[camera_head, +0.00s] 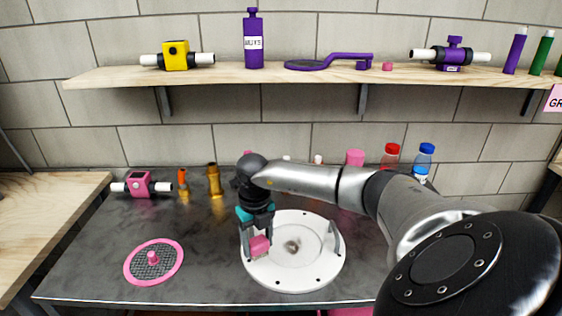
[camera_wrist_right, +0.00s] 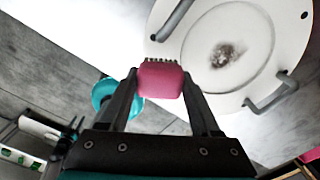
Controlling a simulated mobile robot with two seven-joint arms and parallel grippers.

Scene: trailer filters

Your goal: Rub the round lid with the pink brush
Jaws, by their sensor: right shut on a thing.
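The round lid (camera_head: 312,275) is white, with handles at its sides and a dark smudge near its middle. It lies flat on the dark table and also shows in the right wrist view (camera_wrist_right: 262,72). My right gripper (camera_head: 258,238) is over the lid's left part, shut on the pink brush (camera_head: 260,246). In the right wrist view, my right gripper (camera_wrist_right: 160,85) has a finger on each side of the pink brush (camera_wrist_right: 160,80), whose dark bristles point toward the lid. I cannot tell whether the bristles touch the lid. My left gripper is not in view.
A pink-rimmed mesh disc (camera_head: 135,265) lies left of the lid on the table (camera_head: 210,275). A pink valve (camera_head: 141,185), orange fittings (camera_head: 214,180) and bottles (camera_head: 390,155) stand at the back. A wooden shelf (camera_head: 230,76) with purple parts hangs above.

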